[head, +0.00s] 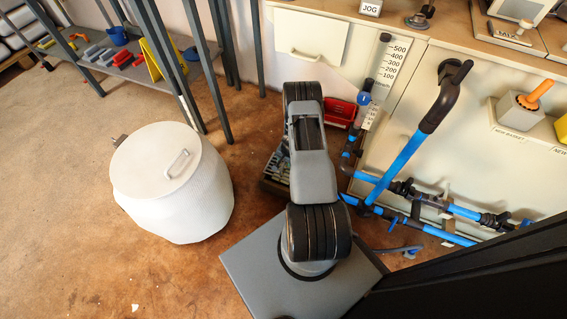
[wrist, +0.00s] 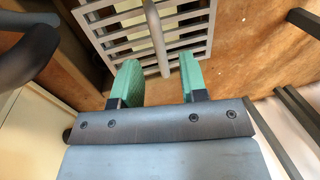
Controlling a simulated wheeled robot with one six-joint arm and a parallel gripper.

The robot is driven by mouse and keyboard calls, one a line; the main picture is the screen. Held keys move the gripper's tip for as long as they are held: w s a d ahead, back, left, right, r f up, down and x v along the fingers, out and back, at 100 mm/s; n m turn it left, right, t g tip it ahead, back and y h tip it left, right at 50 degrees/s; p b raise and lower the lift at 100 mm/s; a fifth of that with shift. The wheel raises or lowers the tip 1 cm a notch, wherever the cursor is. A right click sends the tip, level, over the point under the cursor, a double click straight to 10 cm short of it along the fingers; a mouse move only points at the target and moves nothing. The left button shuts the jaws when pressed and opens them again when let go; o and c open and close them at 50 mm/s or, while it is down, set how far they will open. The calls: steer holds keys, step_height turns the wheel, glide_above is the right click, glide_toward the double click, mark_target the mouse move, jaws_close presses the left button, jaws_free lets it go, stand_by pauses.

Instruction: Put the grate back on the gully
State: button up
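In the wrist view a pale grey slatted grate (wrist: 210,28) fills the top middle. A round bar (wrist: 154,28) runs down over its slats. My gripper (wrist: 158,62) has two green fingers, set apart with nothing held between them. The lower end of the bar shows between the fingertips in the picture; I cannot tell how far beyond them it is. The grate's far end is cut off by the frame. In the head view my arm hides my gripper. I cannot make out the gully in either view.
In the head view a white lidded drum (head: 172,185) stands on the brown floor left of my arm. Blue pipes (head: 402,165) and a red bin (head: 340,112) are to the right. The left floor is clear.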

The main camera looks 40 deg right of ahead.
steer(key=w+a+r+n+p, duration=0.1)
steer(key=a+r+n, duration=0.15)
steer(key=r, duration=0.75)
steer(key=w+a+r+n, duration=0.1)
steer(key=a+r, duration=0.3)
steer(key=r, duration=0.6)
steer(key=w+a+r+n+p, duration=0.1)
steer(key=a+r+n, duration=0.15)
steer(key=r, duration=0.75)
steer(key=s+a+r+n, duration=0.3)
steer(key=s+a+r, duration=0.3)
steer(key=a+r, duration=0.45)
steer(key=s+a+r+n+h, duration=0.1)
steer(key=s+a+r+n, duration=0.1)
steer(key=s+r, duration=0.6)
steer(key=shift+s+a+r+n+t, duration=0.25)
steer(key=shift+s+n, duration=0.25)
steer(key=shift+s, duration=1.45)
